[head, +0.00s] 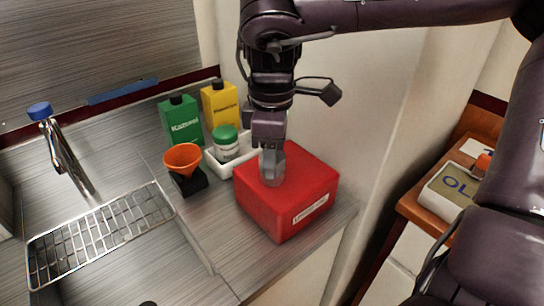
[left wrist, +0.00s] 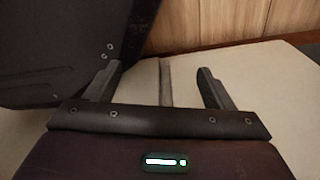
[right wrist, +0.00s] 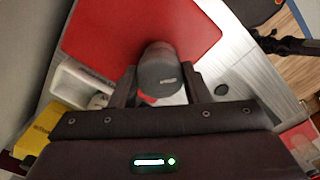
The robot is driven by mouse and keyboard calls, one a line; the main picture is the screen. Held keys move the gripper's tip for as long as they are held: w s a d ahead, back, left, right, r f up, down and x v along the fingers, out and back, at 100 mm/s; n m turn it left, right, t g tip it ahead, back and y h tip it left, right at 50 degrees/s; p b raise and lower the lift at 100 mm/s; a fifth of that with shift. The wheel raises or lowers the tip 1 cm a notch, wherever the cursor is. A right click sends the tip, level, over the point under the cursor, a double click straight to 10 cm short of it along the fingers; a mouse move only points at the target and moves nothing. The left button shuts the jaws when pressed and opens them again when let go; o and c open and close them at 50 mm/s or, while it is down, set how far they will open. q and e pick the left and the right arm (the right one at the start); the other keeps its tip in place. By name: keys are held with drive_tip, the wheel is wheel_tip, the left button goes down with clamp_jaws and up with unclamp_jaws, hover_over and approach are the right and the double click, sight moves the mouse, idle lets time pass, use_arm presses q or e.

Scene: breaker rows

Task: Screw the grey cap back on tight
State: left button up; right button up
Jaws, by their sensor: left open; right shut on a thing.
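A red box-shaped container (head: 285,200) with a white label stands on the steel counter. The grey cap (right wrist: 160,70) shows between the fingers of my right gripper (right wrist: 160,85) in the right wrist view. I cannot tell whether the cap touches the container's opening. My left gripper (left wrist: 160,85) is open and empty in the left wrist view; it is not in the head view.
An orange funnel (head: 183,158) in a black stand, a white tray (head: 218,168), a green-capped jar (head: 226,145), a green bottle (head: 181,122) and a yellow bottle (head: 220,104) stand left of the container. A sink rack (head: 100,232) lies further left. The counter's front is clear.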

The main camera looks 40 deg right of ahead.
drive_tip(key=o, duration=0.8)
drive_tip(key=shift+o, duration=0.2)
